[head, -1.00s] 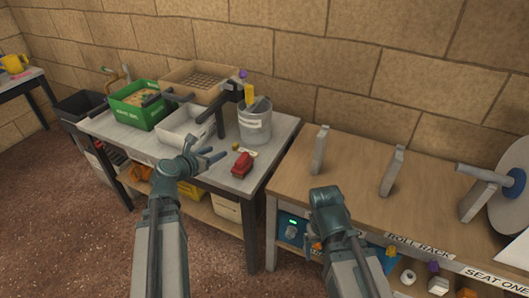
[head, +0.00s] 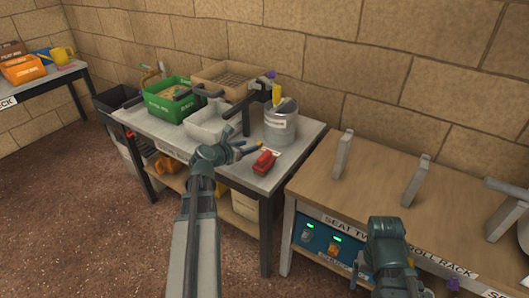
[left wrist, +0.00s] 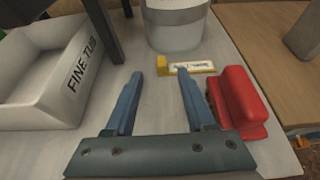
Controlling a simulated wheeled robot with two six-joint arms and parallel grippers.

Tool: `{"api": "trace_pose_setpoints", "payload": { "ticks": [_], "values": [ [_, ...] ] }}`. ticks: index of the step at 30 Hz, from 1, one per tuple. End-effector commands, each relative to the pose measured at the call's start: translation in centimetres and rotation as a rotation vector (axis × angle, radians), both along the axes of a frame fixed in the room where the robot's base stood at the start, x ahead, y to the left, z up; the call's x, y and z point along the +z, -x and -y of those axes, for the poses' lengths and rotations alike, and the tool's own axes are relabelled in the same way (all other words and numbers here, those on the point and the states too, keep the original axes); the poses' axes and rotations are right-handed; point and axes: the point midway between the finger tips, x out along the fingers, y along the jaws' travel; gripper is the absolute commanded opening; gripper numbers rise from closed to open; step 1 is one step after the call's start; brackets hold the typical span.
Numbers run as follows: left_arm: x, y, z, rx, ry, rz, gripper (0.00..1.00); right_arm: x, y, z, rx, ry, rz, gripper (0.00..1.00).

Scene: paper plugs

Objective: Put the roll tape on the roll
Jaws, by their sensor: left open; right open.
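A small flat piece with a yellow end and a white, unreadable label (left wrist: 190,67) lies on the grey table, between the bucket and a red object (left wrist: 238,100); I cannot tell if it is the roll tape. My left gripper (left wrist: 160,73) is open and empty above the table, with that piece just beyond its fingertips and the red object to its right. In the head view my left gripper (head: 243,149) is left of the red object (head: 264,162). My right gripper (head: 383,268) is open in front of the wooden bench.
A grey bucket (head: 281,125), a white fine tub (head: 208,128) and a green bin (head: 168,100) stand on the grey table. Two uprights (head: 342,155) (head: 416,181) rise from the wooden bench (head: 375,175). A second table (head: 62,72) with orange bins is at far left.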

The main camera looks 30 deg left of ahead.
Motion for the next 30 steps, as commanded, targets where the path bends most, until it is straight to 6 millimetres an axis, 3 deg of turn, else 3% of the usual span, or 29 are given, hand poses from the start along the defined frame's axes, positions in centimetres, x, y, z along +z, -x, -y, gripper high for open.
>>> {"api": "trace_pose_setpoints", "payload": {
  "ticks": [4, 14, 24, 30],
  "values": [
    [-0.8, -1.6, 0.1, -0.002, 0.001, 0.000, 0.55, -0.7, 0.0, 0.0, 0.000, 0.001, 0.000, 0.85],
    [-1.0, -2.2, 0.2, 0.000, 0.000, 0.000, 0.55, -1.0, 0.0, 0.0, 0.001, 0.002, 0.001, 0.85],
    [-3.1, -6.2, 0.7, -0.002, 0.001, 0.000, 0.55, -3.1, 0.0, 0.0, 0.005, -0.002, 0.001, 0.85],
    [-3.0, -6.5, 0.8, 0.000, 0.001, 0.000, 0.55, -3.0, 0.0, 0.0, 0.005, -0.002, 0.001, 0.85]
  ]
}}
